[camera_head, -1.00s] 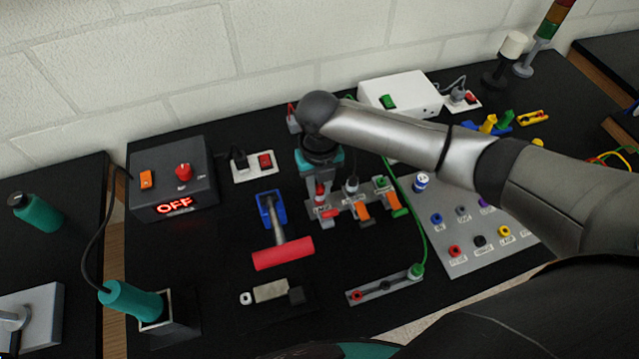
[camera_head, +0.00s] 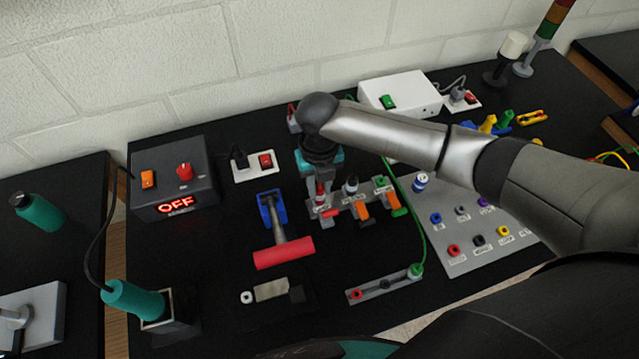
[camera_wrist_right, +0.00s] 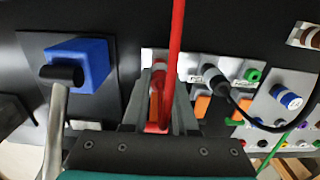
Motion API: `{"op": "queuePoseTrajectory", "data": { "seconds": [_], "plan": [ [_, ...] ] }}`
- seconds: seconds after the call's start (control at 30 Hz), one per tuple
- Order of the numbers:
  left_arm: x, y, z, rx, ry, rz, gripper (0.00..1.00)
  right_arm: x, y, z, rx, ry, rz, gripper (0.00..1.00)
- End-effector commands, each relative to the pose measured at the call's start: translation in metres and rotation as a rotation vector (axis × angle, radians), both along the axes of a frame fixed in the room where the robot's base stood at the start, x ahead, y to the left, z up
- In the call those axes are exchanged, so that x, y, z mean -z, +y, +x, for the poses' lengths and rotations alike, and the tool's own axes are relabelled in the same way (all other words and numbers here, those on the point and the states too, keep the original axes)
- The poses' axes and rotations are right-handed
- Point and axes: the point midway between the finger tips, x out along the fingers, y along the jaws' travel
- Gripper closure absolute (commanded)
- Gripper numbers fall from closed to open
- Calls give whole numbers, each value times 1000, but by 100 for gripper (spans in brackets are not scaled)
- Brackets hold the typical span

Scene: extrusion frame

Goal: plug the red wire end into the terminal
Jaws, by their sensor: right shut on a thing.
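My right gripper (camera_head: 320,190) points down over the left end of the grey terminal block (camera_head: 348,204). It is shut on the red wire end (camera_head: 320,187), which is upright at the block's left slot. The wrist view shows the right gripper (camera_wrist_right: 158,115) and the thick red wire (camera_wrist_right: 176,30) running up the picture from it. The block (camera_wrist_right: 195,66) also holds a dark wire end (camera_wrist_right: 213,76) and a green one (camera_wrist_right: 253,75). A red lever (camera_head: 332,212) is at the block's left front. I cannot tell how deep the red end sits. My left gripper is out of view.
A blue holder with a red-handled hammer (camera_head: 283,253) stands to the left. A control box (camera_head: 174,180) reading OFF is farther left. A grey socket panel (camera_head: 470,250) lies to the right, and a grey bar (camera_head: 385,287) with the green wire's other end lies in front.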

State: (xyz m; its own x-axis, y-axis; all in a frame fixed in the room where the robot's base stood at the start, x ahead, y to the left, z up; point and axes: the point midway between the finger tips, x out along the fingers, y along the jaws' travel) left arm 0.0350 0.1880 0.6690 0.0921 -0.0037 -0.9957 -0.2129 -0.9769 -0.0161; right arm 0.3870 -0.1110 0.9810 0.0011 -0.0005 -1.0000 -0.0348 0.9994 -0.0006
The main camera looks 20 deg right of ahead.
Motion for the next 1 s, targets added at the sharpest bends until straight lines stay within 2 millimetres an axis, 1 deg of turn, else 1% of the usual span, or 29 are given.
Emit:
{"op": "queuePoseTrajectory", "data": {
  "seconds": [0.37,0.63,0.9,0.93,1.0],
  "plan": [
    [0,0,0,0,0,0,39,0,0,0,0,0,0,100],
    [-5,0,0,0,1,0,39,-1,0,0,0,1,-1,100],
    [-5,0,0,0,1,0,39,0,0,0,0,0,0,100],
    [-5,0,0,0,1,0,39,0,0,0,0,0,0,70],
    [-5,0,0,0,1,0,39,0,0,0,0,0,0,62]
  ]
}}
